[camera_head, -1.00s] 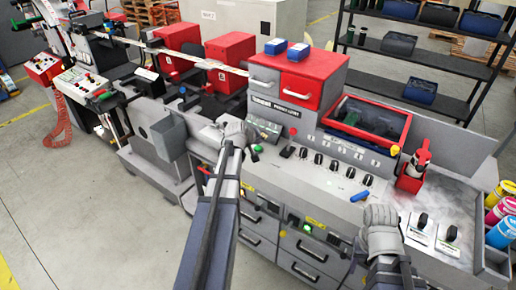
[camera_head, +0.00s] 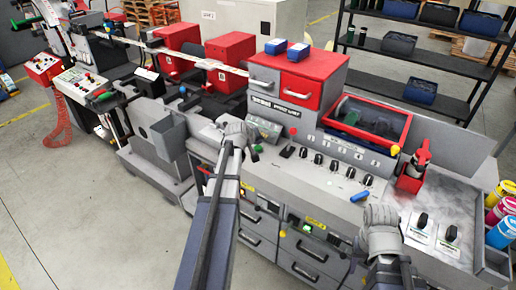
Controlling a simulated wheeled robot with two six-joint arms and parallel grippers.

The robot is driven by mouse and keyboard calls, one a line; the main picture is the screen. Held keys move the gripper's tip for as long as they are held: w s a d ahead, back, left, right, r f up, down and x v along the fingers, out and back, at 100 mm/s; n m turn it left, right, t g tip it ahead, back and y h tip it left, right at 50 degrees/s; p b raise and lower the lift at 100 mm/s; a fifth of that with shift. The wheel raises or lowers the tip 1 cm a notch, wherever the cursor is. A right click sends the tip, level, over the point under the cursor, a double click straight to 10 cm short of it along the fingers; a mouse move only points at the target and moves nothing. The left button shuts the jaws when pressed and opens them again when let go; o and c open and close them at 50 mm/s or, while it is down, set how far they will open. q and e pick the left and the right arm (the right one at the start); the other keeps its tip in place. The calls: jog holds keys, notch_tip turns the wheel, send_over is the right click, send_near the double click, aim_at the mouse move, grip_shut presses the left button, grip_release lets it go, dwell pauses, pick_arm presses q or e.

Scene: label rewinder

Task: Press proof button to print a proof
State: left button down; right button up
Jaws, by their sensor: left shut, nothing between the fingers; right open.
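The print unit's control panel (camera_head: 310,185) is a grey sloped face with a row of black knobs and several small buttons. A green button (camera_head: 257,149) sits at its upper left, just right of my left gripper (camera_head: 240,132). That gripper is shut and empty, close to the green button; I cannot tell whether it touches anything. A yellow button (camera_head: 282,234) is on the lower front face. The button labels are too small to read, so I cannot tell which one is marked proof. My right gripper (camera_head: 380,218) is open and empty at the panel's right front edge.
A blue object (camera_head: 360,196) lies on the panel near my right gripper. A red hand tool (camera_head: 413,170) stands on the right worktop. A red drawer box (camera_head: 298,78) rises behind the panel. Coloured cans (camera_head: 499,234) stand at the far right.

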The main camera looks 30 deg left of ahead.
aim_at(257, 150)
pick_arm(q)
jog(key=shift+f, duration=0.15)
jog(key=shift+f+b, duration=0.25)
jog(key=shift+b, duration=0.15)
jog(key=shift+f+b, duration=0.55)
dwell(0.5)
jog(key=shift+r, duration=0.1)
jog(key=shift+r+p, duration=0.9)
jog(key=shift+p, duration=0.1)
notch_tip(257, 150, up, 5)
jog(key=p, duration=0.5)
